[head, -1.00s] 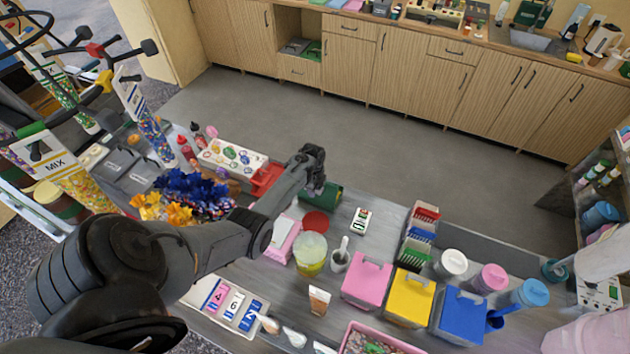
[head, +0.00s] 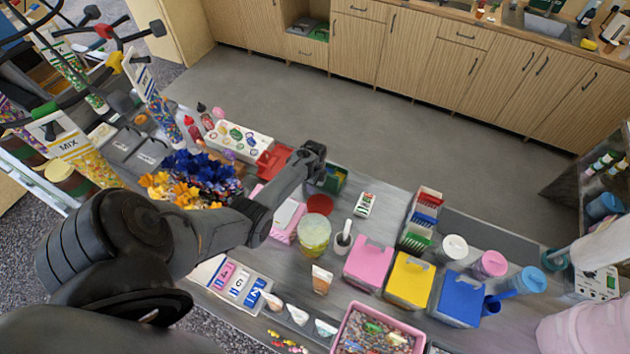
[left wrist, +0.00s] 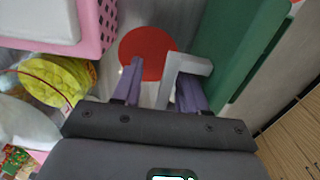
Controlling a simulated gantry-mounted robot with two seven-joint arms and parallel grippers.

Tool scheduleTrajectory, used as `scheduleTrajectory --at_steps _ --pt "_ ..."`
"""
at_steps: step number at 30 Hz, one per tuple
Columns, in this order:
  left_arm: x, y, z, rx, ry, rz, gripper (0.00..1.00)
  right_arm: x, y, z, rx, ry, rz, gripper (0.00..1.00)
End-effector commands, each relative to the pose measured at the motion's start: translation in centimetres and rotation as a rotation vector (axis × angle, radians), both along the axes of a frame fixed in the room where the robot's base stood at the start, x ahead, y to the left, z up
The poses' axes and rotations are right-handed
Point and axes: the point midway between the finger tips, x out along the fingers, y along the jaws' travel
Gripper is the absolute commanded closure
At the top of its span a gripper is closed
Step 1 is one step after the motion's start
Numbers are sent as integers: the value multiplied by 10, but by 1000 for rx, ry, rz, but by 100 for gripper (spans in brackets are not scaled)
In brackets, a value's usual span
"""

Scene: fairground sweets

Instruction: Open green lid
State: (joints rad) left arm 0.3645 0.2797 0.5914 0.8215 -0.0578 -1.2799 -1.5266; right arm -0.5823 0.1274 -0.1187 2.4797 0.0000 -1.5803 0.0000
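The green lid (head: 335,177) is at the back of the counter in the head view, partly hidden behind my left gripper (head: 312,155). In the left wrist view a broad green panel (left wrist: 245,45) fills the upper right. A grey angled handle (left wrist: 188,63) stands beside it, between the two fingers of my left gripper (left wrist: 160,82). The fingers are apart. A gap shows between the left finger and the handle, while the right finger lies close to the handle; contact is unclear. I cannot tell how far the lid is raised. My right gripper is not visible.
A red disc (head: 320,205) lies beside the green lid. A pink basket (head: 286,220) and a yellowish tub (head: 315,234) stand nearer. Pink (head: 369,262), yellow (head: 410,279) and blue (head: 460,297) lidded boxes stand to the right. A red tray (head: 273,160) is left of the gripper.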

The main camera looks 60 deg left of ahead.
Motion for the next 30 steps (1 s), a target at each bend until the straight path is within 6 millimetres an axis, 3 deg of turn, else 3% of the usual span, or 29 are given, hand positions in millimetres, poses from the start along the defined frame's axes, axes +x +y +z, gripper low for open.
scheduleTrajectory --at_steps 7,17,19,30 --pt "1 2 12 2 -1 -1 57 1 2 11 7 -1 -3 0" --pt "1 2 65 3 -2 -1 57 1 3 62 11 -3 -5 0" --pt "2 2 67 4 -5 -2 57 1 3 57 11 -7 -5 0" --pt "2 2 123 4 -5 -1 57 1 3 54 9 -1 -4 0"
